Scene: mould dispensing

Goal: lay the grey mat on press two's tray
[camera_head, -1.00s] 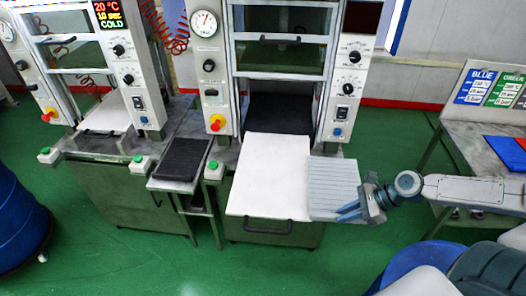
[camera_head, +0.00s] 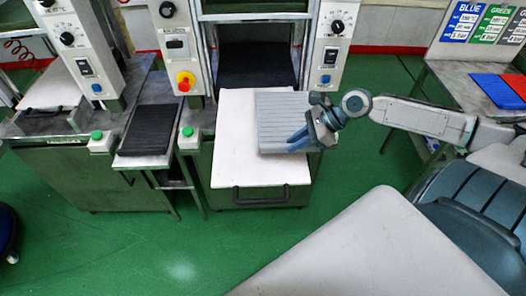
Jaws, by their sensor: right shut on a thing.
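The grey ribbed mat (camera_head: 278,118) is held flat by its right edge in my right gripper (camera_head: 300,138), which is shut on it. The mat is over the right half of the white pulled-out tray (camera_head: 235,165) of the middle press. I cannot tell whether it touches the tray or hovers just above it. The tray has a black handle (camera_head: 262,197) at its front edge. The left part and front of the tray are bare. My left gripper is not in view.
A black mat (camera_head: 147,130) lies on a small side stand left of the tray. Another press with its own white tray (camera_head: 52,90) stands further left. A table at the right holds red (camera_head: 494,90) and blue mats under colour cards (camera_head: 487,22). Green floor in front is clear.

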